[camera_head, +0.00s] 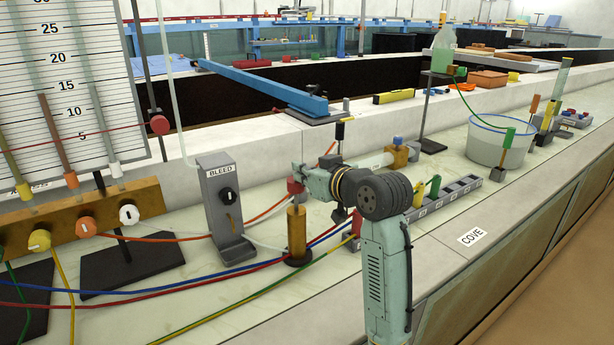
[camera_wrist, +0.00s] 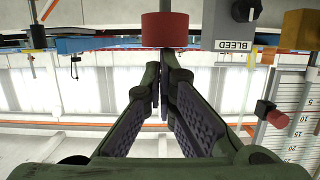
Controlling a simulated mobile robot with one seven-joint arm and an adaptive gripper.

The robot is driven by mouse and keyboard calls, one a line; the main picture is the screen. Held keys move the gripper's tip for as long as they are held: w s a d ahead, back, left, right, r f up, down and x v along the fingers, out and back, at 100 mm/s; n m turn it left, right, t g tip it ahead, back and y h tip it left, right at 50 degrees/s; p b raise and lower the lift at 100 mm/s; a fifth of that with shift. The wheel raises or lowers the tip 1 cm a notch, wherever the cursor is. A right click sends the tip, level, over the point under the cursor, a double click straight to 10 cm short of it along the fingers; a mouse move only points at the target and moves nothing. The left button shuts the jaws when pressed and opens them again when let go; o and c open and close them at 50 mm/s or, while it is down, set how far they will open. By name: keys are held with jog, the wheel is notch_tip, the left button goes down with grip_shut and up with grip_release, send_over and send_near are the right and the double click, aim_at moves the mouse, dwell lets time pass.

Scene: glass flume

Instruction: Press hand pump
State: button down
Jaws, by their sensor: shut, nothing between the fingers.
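The hand pump is an upright brass cylinder (camera_head: 297,232) on a dark round base, with a red knob (camera_head: 294,187) at its top. The knob also shows at the top of the wrist view (camera_wrist: 165,29), where the picture is upside down. My gripper (camera_head: 303,177) is right beside and slightly above the knob in the head view. In the wrist view its fingertips (camera_wrist: 165,55) are together and empty, close to the knob's top face. I cannot tell whether they touch it.
The grey BLEED box (camera_head: 222,205) stands left of the pump. Coloured hoses (camera_head: 250,268) run along the bench around the pump's base. A brass valve manifold (camera_head: 85,222) is at the left.

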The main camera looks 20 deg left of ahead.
jog(key=b+v, duration=0.2)
jog(key=v, duration=0.7)
jog(key=shift+s+d, duration=0.15)
jog(key=shift+d, duration=0.15)
jog(key=shift+a, duration=0.1)
dwell(2.1)
